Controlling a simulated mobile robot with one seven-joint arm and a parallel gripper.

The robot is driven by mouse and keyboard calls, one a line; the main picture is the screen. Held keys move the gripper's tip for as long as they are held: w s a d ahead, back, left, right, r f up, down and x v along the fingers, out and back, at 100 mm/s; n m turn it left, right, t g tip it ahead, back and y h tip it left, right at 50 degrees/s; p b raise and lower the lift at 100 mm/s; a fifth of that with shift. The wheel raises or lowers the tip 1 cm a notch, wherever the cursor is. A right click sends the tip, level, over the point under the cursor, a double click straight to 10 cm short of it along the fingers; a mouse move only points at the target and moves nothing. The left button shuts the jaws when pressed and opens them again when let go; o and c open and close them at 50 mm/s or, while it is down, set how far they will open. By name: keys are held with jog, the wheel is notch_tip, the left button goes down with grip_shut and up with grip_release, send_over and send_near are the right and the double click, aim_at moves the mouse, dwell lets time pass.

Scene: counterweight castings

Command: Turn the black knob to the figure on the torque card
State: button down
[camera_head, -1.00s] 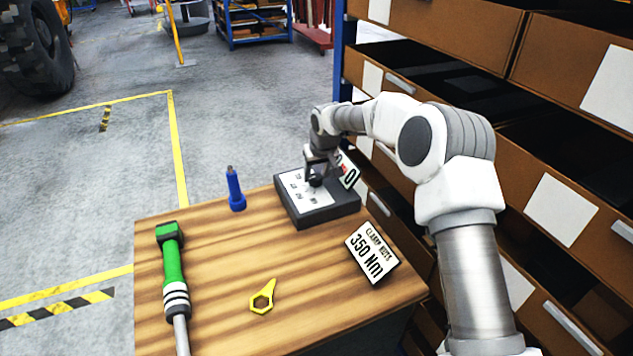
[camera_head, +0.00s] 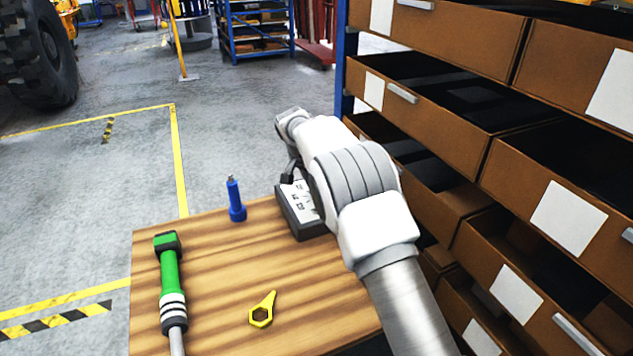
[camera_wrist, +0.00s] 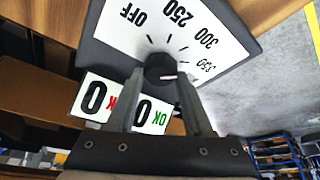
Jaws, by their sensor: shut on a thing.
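The dial reads OFF, 250, 300, 350 and a further label mostly hidden by a finger. My gripper (camera_wrist: 162,84) is shut on the knob, one finger on each side. The knob's white pointer line points right in the wrist view, toward the 350 end of the scale; the exact mark is hard to tell. In the head view my arm hides the knob and the torque card, which read 350 Nm earlier.
A green-handled tool (camera_head: 170,275), a blue tool (camera_head: 236,200) and a yellow ring wrench (camera_head: 263,310) lie or stand on the wooden table (camera_head: 215,270). Open drawers (camera_head: 450,200) flank the right.

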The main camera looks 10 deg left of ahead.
jog(key=shift+m+g+h+p, duration=0.3)
jog(key=shift+m+h+p, duration=0.35)
jog(key=shift+m, duration=0.85)
jog(key=shift+c, duration=1.5)
grip_release()
jog(key=p+v, duration=0.1)
jog(key=v, duration=1.6)
jog(key=shift+r, duration=0.25)
jog(key=shift+d, duration=0.1)
